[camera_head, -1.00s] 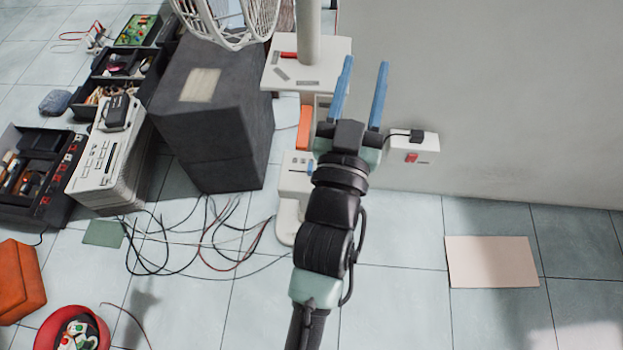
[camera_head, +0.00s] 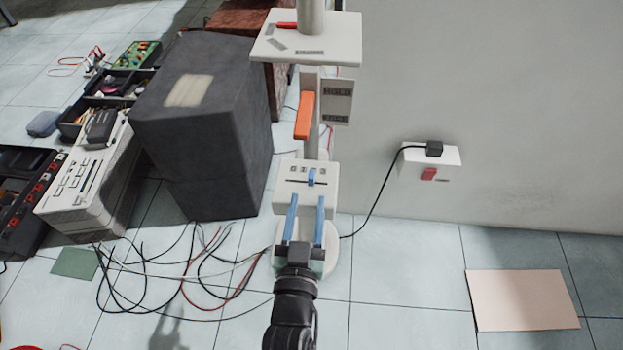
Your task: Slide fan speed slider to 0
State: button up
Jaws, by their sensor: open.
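The fan stand has a white control box (camera_head: 290,176) low on its post, with a dark slot across it and small markings above the slot. The blue fan speed slider (camera_head: 311,177) sits in this slot, right of the slot's middle. My gripper (camera_head: 305,202) is open, with its two blue fingers pointing up at the lower edge of the box. The slider knob lies a little beyond the fingertips, between them but nearer the right one. I cannot tell whether the fingers touch the box. The fan's round base (camera_head: 325,262) is partly hidden behind my gripper.
An orange lever (camera_head: 304,116) is on the post above the box, below a white shelf (camera_head: 307,40). A dark grey block (camera_head: 205,130) stands to the left. Loose cables (camera_head: 185,275) lie at lower left. A wall socket (camera_head: 430,162) is at right. Floor at lower right is mostly clear.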

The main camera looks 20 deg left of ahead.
aim_at(311, 182)
jog(key=b+x, duration=0.2)
jog(key=x, duration=0.5)
jog(key=shift+w+a+f+b, duration=0.1)
jog(key=shift+w+b, duration=0.1)
jog(key=shift+b, duration=0.1)
grip_shut()
dwell(1.1)
